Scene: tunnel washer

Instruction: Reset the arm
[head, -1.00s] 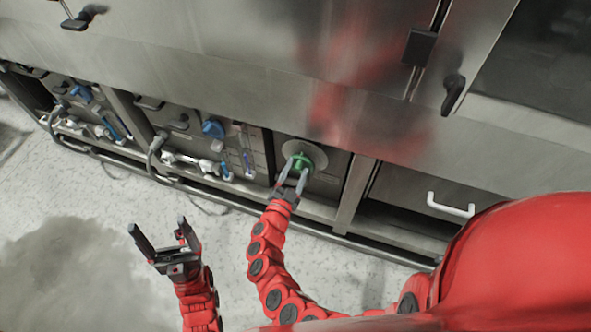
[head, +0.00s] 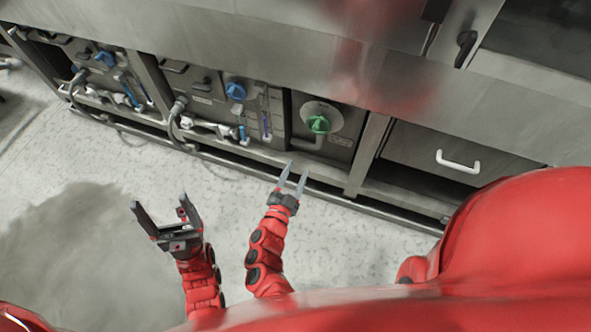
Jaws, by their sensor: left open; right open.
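My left gripper (head: 160,212) is open and empty above the floor, at the lower left of the head view. My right gripper (head: 292,177) is open and empty, its two thin fingers pointing at the machine. It is apart from the green knob (head: 318,124), which sits on a round plate in the lower part of the machine, above and to the right of the fingertips in the picture. Both red arms reach up from the bottom of the view.
The steel washer (head: 270,50) fills the top. Blue knobs (head: 235,91) and pipes sit in its lower bays. A white handle (head: 458,163) is on a panel at the right. A low rail (head: 340,200) runs along its foot. The floor (head: 110,190) is clear, with a dark patch.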

